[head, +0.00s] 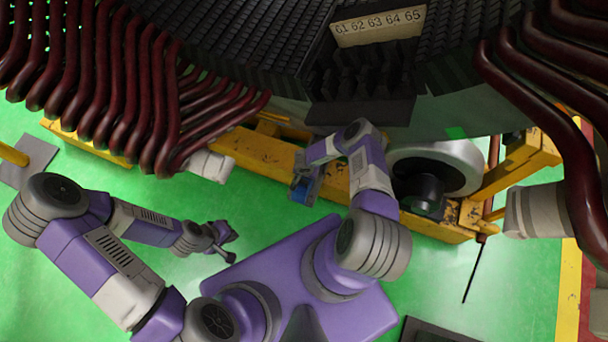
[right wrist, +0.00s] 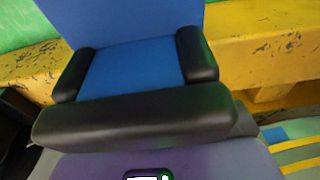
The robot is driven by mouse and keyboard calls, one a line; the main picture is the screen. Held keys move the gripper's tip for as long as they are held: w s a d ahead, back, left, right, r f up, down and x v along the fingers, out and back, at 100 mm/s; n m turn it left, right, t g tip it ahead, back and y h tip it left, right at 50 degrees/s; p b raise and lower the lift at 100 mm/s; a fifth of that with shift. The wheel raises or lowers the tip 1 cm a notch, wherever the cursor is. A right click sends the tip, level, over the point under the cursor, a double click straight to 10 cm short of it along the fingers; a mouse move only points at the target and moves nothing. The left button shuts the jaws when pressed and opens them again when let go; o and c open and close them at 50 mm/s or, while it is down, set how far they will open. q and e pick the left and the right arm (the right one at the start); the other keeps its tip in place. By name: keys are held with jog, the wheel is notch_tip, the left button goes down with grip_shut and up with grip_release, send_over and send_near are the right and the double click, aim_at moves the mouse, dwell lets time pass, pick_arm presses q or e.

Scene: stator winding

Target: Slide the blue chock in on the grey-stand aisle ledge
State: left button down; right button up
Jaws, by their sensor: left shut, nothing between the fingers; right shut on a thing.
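The blue chock (head: 303,191) is in my right gripper (head: 308,178), in front of the yellow beam under the stator. In the right wrist view the chock (right wrist: 135,65) is a plain blue block between the two black finger pads, with the yellow beam (right wrist: 265,45) behind it. I cannot tell whether the chock touches the beam. My left gripper (head: 229,243) is shut and empty, low over the green floor to the left. A grey rounded support (head: 440,160) stands right of my right arm. I cannot clearly make out the aisle ledge.
The dark stator core (head: 270,40) hangs above, with a label plate (head: 380,22) reading 61 to 65. Dark red coil bars (head: 110,80) crowd the left and the upper right (head: 540,70).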

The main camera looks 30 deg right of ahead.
jog(key=shift+w+d+f, duration=0.15)
jog(key=shift+w+d, duration=0.9)
jog(key=shift+d, duration=0.15)
pick_arm(q)
jog(key=shift+f, duration=0.25)
pick_arm(e)
jog(key=shift+w+d+f, duration=0.2)
jog(key=shift+w+d, duration=0.55)
jog(key=shift+d, duration=0.2)
jog(key=shift+w+d, duration=0.1)
jog(key=shift+d, duration=0.15)
jog(key=shift+d, duration=0.15)
